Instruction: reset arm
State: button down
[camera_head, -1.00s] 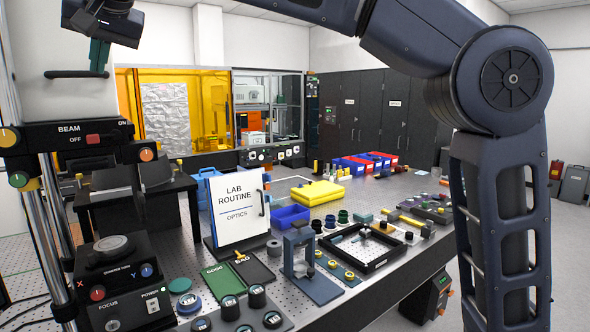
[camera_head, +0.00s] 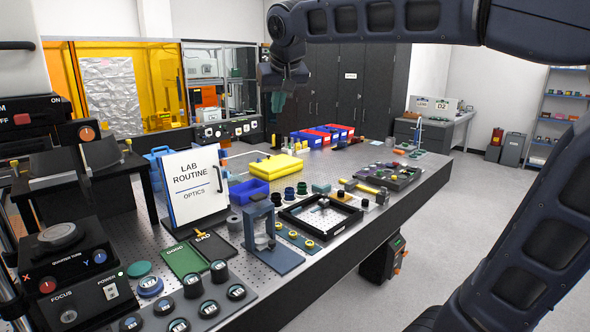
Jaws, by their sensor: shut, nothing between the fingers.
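My arm reaches across the top of the head view from the right. My gripper (camera_head: 279,88) hangs at the upper middle, pointing down, shut and empty. It is in the air, in front of the dark cabinets, and touches nothing that I can see. The optical table (camera_head: 400,205) with its parts lies below it.
A white LAB ROUTINE sign (camera_head: 194,187) stands on the table. A yellow case (camera_head: 276,167), a blue bin (camera_head: 249,192) and a black square frame (camera_head: 322,217) lie to its right. A microscope-like control unit (camera_head: 65,270) stands front left.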

jog(key=d+f+m+h, duration=0.1)
jog(key=d+f, duration=0.6)
jog(key=d, duration=0.6)
jog(key=s+d+f+m+g, duration=0.1)
jog(key=s+d+f, duration=0.4)
jog(key=d+f, duration=0.4)
jog(key=s+d+f+m+g+h, duration=0.1)
jog(key=s+d+f+m, duration=0.1)
jog(key=s+d+f, duration=0.4)
jog(key=d+f, duration=0.2)
jog(key=d, duration=0.2)
jog(key=shift+s+d+f, duration=0.15)
jog(key=shift+s+f, duration=0.15)
jog(key=shift+f, duration=0.05)
